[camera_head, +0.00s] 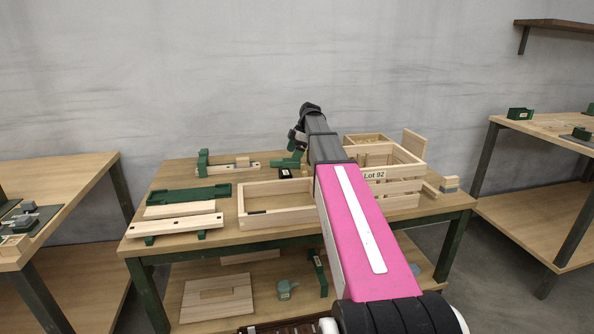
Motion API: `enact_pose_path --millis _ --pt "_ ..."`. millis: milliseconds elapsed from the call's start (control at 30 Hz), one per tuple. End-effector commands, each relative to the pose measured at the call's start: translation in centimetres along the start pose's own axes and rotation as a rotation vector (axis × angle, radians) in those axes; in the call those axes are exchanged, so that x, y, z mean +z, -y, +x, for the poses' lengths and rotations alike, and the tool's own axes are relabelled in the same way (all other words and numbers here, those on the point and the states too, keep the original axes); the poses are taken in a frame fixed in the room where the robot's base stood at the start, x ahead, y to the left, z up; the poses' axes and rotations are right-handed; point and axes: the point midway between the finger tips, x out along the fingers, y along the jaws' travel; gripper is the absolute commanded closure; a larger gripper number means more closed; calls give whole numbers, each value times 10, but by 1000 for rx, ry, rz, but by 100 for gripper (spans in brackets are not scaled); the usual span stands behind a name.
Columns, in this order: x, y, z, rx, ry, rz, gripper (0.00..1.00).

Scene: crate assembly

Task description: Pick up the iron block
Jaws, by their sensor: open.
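A small dark block (285,174) sits toward the back middle of the workbench, just left of my arm. It may be the iron block, but it is too small to be sure. My gripper (297,139) is at the far end of my arm, above the back of the bench. It is open; its fingertips are small and hard to make out. It appears above the dark block and a green tool (288,161), with no visible contact.
A slatted crate (405,174) marked "Lot 92" stands right of my arm. An open wooden frame (268,220) lies at the front middle. Green jigs (190,194) and boards (176,225) fill the left. A grey-bottomed wooden block (450,184) is at the right edge.

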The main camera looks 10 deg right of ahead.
Motion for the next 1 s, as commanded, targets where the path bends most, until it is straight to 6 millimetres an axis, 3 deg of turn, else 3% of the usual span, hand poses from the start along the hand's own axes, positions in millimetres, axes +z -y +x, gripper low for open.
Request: enact_pose_path --millis 167,433,767,1000 --pt "0 0 7 -1 0 0 0" --pt "0 0 44 -2 0 0 0" --pt "0 -2 70 -1 0 1 0" --pt "-1 -3 103 -2 0 0 0"
